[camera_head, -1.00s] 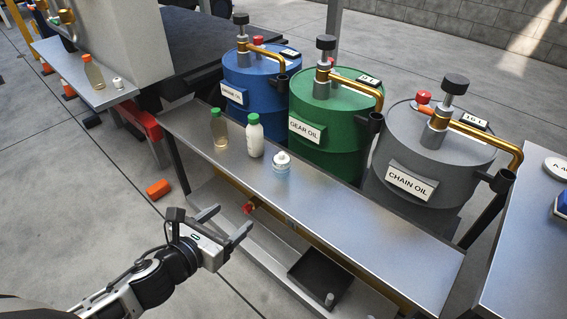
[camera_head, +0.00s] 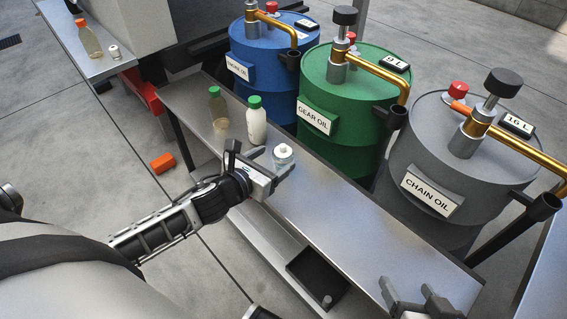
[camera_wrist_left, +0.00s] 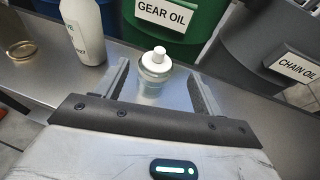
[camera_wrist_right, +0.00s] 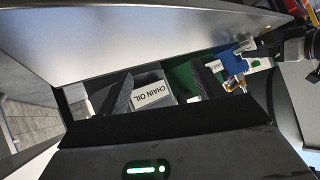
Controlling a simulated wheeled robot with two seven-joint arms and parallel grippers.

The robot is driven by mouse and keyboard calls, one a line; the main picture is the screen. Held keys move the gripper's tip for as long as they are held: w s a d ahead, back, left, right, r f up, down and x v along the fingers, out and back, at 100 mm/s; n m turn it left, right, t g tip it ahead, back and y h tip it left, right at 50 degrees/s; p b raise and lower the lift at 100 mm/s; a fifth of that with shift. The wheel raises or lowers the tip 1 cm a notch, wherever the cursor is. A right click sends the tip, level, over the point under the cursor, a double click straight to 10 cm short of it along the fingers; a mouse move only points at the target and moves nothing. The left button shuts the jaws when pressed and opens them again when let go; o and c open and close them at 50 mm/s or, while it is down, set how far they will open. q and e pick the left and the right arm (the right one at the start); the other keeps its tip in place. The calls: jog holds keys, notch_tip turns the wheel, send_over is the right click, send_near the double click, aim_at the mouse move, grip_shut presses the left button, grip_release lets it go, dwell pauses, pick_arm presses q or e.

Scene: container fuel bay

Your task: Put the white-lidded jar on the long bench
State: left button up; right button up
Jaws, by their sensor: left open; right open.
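A small clear jar with a white lid (camera_head: 283,157) stands upright on the long metal bench (camera_head: 335,215) in front of the drums. My left gripper (camera_head: 275,163) is open beside the jar. In the left wrist view the jar (camera_wrist_left: 155,72) sits between the spread fingertips, with gaps on both sides. My right gripper (camera_head: 408,290) is open and empty over the near right end of this bench. Another small jar with a pale lid (camera_head: 115,52) stands on a separate bench (camera_head: 98,68) at the upper left.
A green-capped white bottle (camera_head: 256,122) and a green-capped amber bottle (camera_head: 219,112) stand left of the jar. Blue (camera_head: 270,60), green (camera_head: 345,100) and grey (camera_head: 440,160) drums stand behind. The bench's right half is clear. A black tray (camera_head: 317,280) sits on the lower shelf.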

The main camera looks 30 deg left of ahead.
aim_at(281, 152)
pick_arm(q)
jog(key=shift+x, duration=1)
pick_arm(e)
jog(key=shift+w+a+r, duration=0.1)
jog(key=shift+w+r, duration=0.05)
jog(key=shift+r, duration=0.3)
pick_arm(q)
jog(key=b+x, duration=0.2)
jog(key=x, duration=0.3)
jog(key=shift+a, duration=0.15)
pick_arm(e)
jog(key=shift+a+r+t+y, duration=0.2)
jog(key=shift+a+t+y, duration=0.1)
jog(key=shift+t, duration=0.2)
pick_arm(q)
jog(key=shift+w+f, duration=0.1)
jog(key=shift+w, duration=0.15)
pick_arm(e)
jog(key=shift+r, duration=0.4)
pick_arm(q)
jog(key=c, duration=1.1)
pick_arm(e)
jog(key=shift+f, duration=0.1)
